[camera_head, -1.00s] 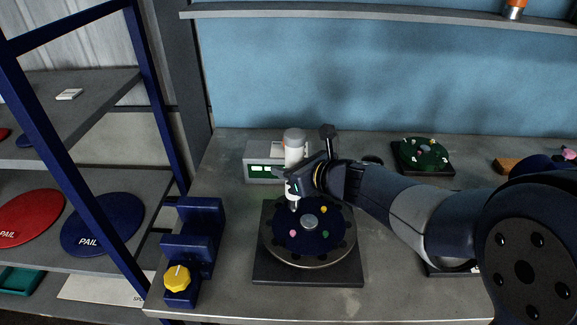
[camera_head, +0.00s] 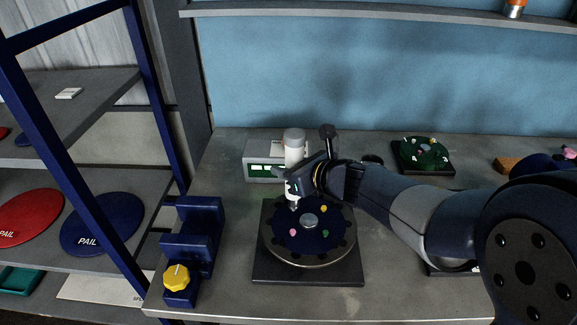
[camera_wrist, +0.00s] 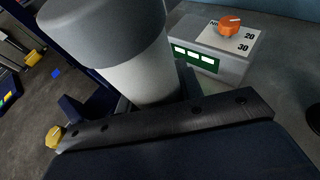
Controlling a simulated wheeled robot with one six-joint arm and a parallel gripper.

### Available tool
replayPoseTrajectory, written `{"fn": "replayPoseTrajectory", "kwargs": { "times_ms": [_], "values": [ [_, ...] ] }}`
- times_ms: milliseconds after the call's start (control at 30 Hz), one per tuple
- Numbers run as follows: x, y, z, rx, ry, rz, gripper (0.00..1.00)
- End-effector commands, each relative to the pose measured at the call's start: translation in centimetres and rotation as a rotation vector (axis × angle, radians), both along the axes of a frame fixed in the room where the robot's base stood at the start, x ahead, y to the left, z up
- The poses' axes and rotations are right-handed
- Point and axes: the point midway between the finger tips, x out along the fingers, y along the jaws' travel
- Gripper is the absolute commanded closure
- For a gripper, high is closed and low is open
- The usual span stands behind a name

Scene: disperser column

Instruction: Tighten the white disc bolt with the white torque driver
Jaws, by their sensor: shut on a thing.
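The white torque driver (camera_head: 294,150), with a grey cap, stands upright in my gripper (camera_head: 297,182). It fills much of the wrist view (camera_wrist: 140,78). My gripper is shut around it. The driver's lower end is over the upper left part of the dark blue disc (camera_head: 309,238), which lies on a round metal plate on a dark square base.
A grey box with green displays (camera_head: 264,170) and an orange knob (camera_wrist: 230,25) stands behind the driver. A blue holder (camera_head: 198,240) with a yellow knob (camera_head: 177,277) is at left. A green disc (camera_head: 424,154) lies at the back right. A shelf rack stands at far left.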

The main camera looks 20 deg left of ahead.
Motion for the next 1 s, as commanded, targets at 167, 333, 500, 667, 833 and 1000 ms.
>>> {"fn": "replayPoseTrajectory", "kwargs": {
  "times_ms": [167, 333, 500, 667, 833, 1000],
  "values": [
    [0.04, 0.03, -0.01, 0.003, -0.003, 0.000, 0.88],
    [0.04, 0.03, -0.17, 0.003, -0.003, 0.000, 0.88],
    [0.04, 0.03, -0.33, 0.003, -0.003, 0.000, 0.88],
    [0.04, 0.03, -0.48, 0.003, -0.003, 0.000, 0.88],
    [0.04, 0.03, -0.64, 0.002, -0.004, 0.001, 0.88],
    [0.04, 0.03, -0.81, 0.003, -0.003, 0.000, 0.88]
  ]
}}
